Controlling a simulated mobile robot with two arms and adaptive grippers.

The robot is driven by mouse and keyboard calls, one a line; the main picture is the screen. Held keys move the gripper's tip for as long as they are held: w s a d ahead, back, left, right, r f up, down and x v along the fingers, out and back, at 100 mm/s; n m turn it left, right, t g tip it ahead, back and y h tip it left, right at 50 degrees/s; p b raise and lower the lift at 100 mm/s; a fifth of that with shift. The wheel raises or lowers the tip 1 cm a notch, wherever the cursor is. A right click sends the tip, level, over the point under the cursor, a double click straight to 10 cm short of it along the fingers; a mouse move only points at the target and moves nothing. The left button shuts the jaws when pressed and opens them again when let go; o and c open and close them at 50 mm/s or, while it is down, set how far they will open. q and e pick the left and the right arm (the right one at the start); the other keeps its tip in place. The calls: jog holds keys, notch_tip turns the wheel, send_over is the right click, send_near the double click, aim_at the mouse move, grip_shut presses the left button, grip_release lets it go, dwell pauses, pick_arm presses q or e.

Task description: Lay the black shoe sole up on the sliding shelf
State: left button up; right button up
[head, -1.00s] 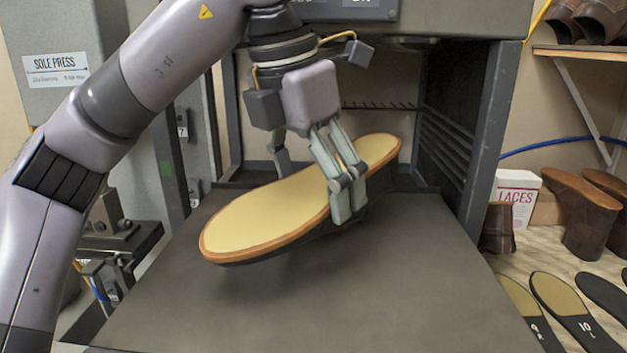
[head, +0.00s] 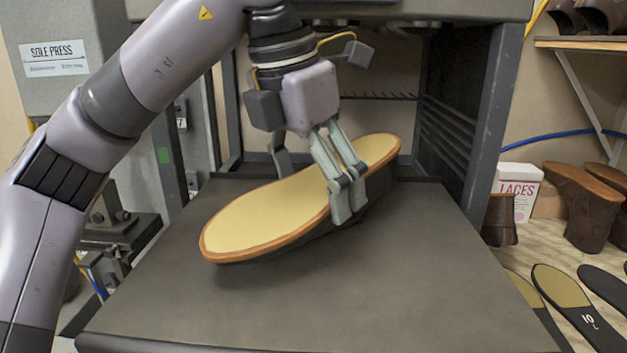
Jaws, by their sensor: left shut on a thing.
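The shoe sole (head: 265,216) shows a cream upper face, an orange-brown rim and a black side and underside. It lies upper face up, slanting from near left to far right, over the grey sliding shelf (head: 350,295). My left gripper (head: 318,182) is shut across the sole's far half, with fingers on both sides. The sole's near end looks very close to the shelf, with a shadow right under it; I cannot tell whether it touches all along. The finger on the far side is partly hidden by the sole. My right gripper is not in view.
The dark machine frame (head: 487,140) stands on both sides behind the shelf. To the right, a table holds a LACES box (head: 519,190), brown boots (head: 587,205) and several insoles (head: 570,295). The shelf's front and right parts are bare.

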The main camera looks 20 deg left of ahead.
pick_arm(q)
jog(key=shift+f, duration=0.15)
jog(key=o, duration=1.4)
jog(key=shift+c, duration=0.2)
jog(key=v, duration=1.2)
